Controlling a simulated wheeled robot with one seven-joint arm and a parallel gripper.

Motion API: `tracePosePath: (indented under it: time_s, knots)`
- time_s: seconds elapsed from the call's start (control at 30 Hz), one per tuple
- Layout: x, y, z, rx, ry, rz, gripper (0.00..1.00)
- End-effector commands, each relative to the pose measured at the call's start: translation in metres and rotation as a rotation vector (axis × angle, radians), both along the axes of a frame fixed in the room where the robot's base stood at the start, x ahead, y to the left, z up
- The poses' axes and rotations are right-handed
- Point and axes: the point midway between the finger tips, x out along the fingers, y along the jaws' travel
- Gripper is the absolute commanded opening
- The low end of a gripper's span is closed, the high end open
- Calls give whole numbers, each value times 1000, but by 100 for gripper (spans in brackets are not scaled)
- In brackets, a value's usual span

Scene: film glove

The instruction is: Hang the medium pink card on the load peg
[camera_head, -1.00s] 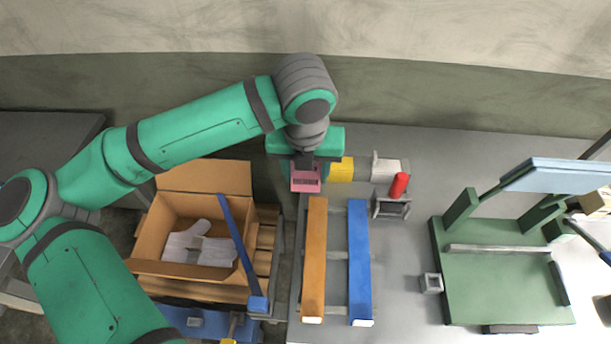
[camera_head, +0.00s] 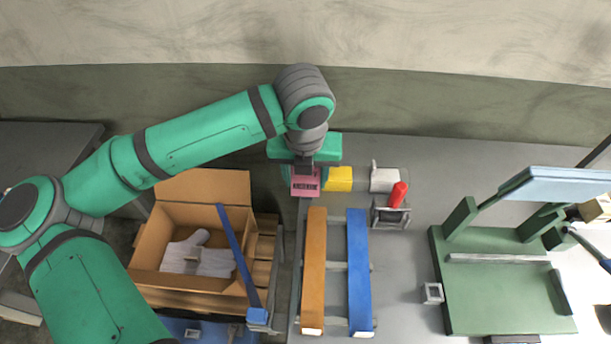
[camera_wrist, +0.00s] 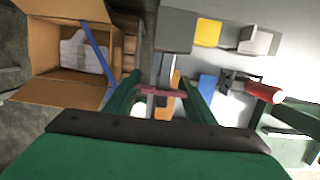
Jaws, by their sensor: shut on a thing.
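The pink card (camera_head: 306,182), with dark printing on its face, is held between the fingers of my gripper (camera_head: 305,170), just behind the far end of the orange rail. In the wrist view my gripper (camera_wrist: 160,92) is shut on the pink card (camera_wrist: 150,90), seen as a narrow strip between the green fingers. Below the card in that view are a grey bar (camera_wrist: 166,68) and part of the orange rail. I cannot tell which part is the load peg, or whether the card touches anything.
A yellow block (camera_head: 339,179), a grey block (camera_head: 384,180) and a red cylinder (camera_head: 397,195) stand right of the card. The orange rail (camera_head: 314,265) and blue rail (camera_head: 359,265) lie in front. An open carton (camera_head: 203,185) with a white glove (camera_head: 195,260) is at left.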

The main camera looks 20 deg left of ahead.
Motion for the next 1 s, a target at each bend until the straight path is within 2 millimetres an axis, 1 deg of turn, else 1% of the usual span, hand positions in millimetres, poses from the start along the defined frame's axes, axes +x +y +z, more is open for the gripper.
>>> tracePosePath:
  time_s: [0.23,0.27,0.3,0.33,0.63,0.73,0.87,1.0]
  knots:
    - [0,0,0,0,0,0,29]
    - [0,0,0,0,0,0,54]
    - [0,0,0,0,0,0,63]
    - [0,0,0,0,0,0,71]
    - [0,0,1,0,0,0,71]
    - [-1,0,6,1,0,0,71]
    - [-4,-1,23,2,-1,0,71]
    - [-9,-2,49,4,-2,1,71]
